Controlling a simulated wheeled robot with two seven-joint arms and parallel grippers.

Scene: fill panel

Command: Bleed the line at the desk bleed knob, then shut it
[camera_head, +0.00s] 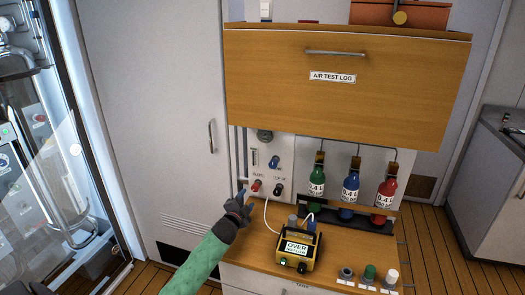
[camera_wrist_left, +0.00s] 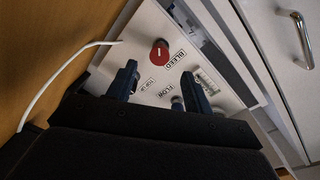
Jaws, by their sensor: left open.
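The bleed knob (camera_head: 256,185) is a small red knob on the white panel (camera_head: 262,160) at the back of the desk. In the left wrist view the red knob (camera_wrist_left: 160,51) has a white mark on it and the label BLEED beside it. My left gripper (camera_head: 243,200) is just in front of the knob in the head view. In its wrist view the fingers (camera_wrist_left: 157,82) are apart, with the knob beyond their tips and nothing between them. I cannot tell any contact. My right gripper is not in view.
A yellow meter (camera_head: 295,251) reading OVER sits on the desk, with a white tube (camera_head: 266,215) running to the panel. Green, blue and red bottles (camera_head: 350,190) stand on the right. A wooden flap (camera_head: 345,75) labelled AIR TEST LOG overhangs the panel.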

